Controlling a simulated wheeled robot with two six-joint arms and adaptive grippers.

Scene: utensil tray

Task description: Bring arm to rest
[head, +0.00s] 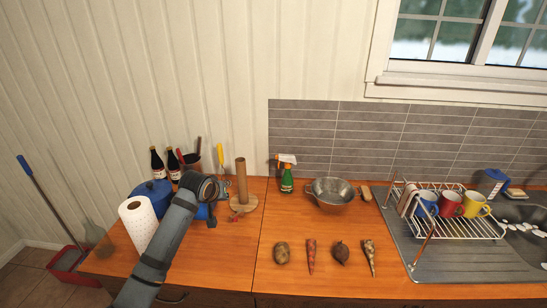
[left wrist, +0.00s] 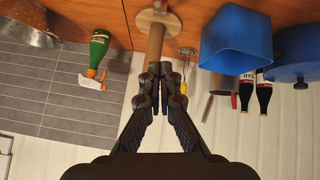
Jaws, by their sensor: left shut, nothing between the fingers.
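My left arm (head: 165,245) reaches up from the bottom left of the head view, over the left counter. My left gripper (left wrist: 163,75) is shut and empty in the left wrist view, its fingertips together. In that view it overlaps the brown cardboard tube on a round wooden base (left wrist: 155,40); I cannot tell the gap between them. In the head view the tube (head: 241,180) stands just right of my left wrist, and the fingers are largely hidden. My right arm and gripper are not in view.
A blue container (left wrist: 235,40), blue pot (head: 152,190), dark bottles (head: 157,163) and paper towel roll (head: 138,222) crowd around the left arm. A green spray bottle (head: 287,182), colander (head: 331,192), several vegetables (head: 311,255) and a dish rack (head: 455,227) stand to the right.

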